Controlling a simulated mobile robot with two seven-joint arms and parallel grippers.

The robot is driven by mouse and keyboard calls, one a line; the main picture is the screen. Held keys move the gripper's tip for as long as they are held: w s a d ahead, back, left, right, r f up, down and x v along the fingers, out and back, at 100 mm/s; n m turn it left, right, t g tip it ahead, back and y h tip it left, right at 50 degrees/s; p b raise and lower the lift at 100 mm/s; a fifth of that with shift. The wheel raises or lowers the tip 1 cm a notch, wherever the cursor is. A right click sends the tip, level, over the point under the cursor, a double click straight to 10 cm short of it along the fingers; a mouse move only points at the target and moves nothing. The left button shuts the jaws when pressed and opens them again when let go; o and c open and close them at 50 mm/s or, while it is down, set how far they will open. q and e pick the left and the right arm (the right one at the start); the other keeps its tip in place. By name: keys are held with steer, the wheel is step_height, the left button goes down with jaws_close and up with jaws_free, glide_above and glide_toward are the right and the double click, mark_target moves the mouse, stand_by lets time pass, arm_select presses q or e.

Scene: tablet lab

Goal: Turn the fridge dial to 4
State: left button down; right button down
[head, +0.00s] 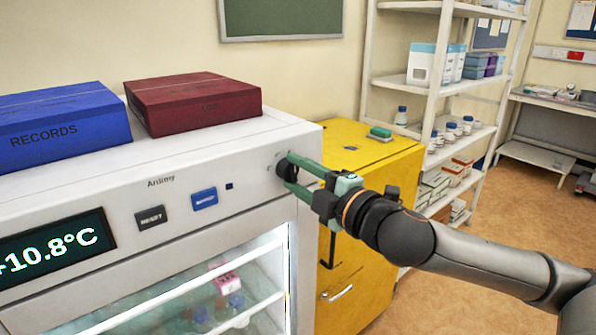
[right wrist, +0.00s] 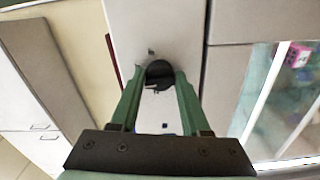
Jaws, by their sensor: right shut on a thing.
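The black dial (head: 286,169) sits on the upper right of the white fridge's front panel (head: 246,186). My right gripper (head: 293,171) reaches it from the right, and its green fingers are shut on the dial. In the right wrist view the dial (right wrist: 159,73) sits between the tips of the two fingers (right wrist: 158,82). The dial's numbers and pointer are too small or hidden to read. The fridge display (head: 52,249) reads 10.8°C, with its left end cut off. My left gripper is not in view.
A blue records box (head: 62,120) and a dark red box (head: 192,102) lie on the fridge top. A dark button (head: 151,218) and a blue button (head: 204,198) are left of the dial. A yellow cabinet (head: 372,170) stands close to the fridge's right, with a white shelf (head: 432,110) behind.

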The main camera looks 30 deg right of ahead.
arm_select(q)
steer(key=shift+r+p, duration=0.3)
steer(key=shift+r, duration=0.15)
arm_select(e)
steer(key=shift+n, duration=1.8)
steer(key=shift+c, duration=1.9)
jaws_free()
